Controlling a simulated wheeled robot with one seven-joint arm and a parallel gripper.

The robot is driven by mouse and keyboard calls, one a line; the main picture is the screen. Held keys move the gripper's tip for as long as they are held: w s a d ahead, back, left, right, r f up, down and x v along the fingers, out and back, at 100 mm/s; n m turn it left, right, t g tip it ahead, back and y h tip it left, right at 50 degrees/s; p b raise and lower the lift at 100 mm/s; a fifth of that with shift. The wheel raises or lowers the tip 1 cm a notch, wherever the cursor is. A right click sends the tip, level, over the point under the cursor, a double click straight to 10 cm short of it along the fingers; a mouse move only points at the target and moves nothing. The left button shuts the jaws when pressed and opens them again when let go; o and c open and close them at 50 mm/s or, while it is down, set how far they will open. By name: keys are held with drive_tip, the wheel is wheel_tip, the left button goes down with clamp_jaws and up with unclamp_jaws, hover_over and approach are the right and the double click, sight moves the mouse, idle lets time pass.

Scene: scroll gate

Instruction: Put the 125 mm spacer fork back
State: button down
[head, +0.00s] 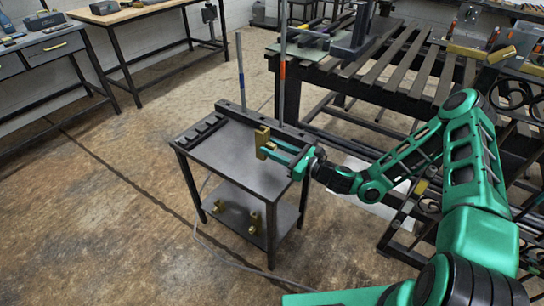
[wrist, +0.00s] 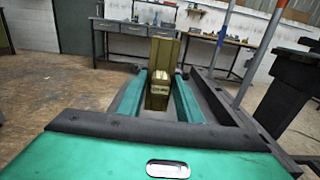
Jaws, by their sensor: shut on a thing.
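My gripper (head: 274,154) is shut on a brass-coloured block, seemingly the spacer fork (head: 262,141). It holds the fork over the right rear part of a small dark steel trolley table (head: 240,170). In the wrist view the fork (wrist: 165,55) stands upright between my green fingers (wrist: 158,95), with a pale label too small to read. A slotted dark rack (head: 200,132) lies along the table's left rear edge, and its slots look empty. I cannot tell whether the fork touches the table.
A dark rail (head: 265,122) runs along the trolley's back edge, near a blue-marked rod (head: 241,72) and an orange-marked rod (head: 282,75). Brass pieces (head: 253,221) sit on the lower shelf. A slatted bench (head: 375,75) stands behind right. Floor is open at left.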

drive_tip(key=shift+w+d+f, duration=0.2)
drive_tip(key=shift+w+f, duration=0.2)
drive_tip(key=shift+f, duration=0.5)
drive_tip(key=shift+w+d+f, duration=0.25)
drive_tip(key=shift+w+f, duration=0.1)
drive_tip(key=shift+f, duration=0.6)
drive_tip(key=shift+w+d+f, duration=0.2)
drive_tip(key=shift+w+f, duration=0.2)
drive_tip(key=shift+f, duration=0.5)
drive_tip(key=c, duration=1.3)
unclamp_jaws()
drive_tip(key=shift+f, duration=0.15)
drive_tip(key=shift+o, duration=0.2)
drive_tip(key=shift+s+d, duration=0.1)
drive_tip(key=v, duration=1.1)
drive_tip(key=shift+s+d, duration=0.25)
drive_tip(key=shift+d, duration=0.05)
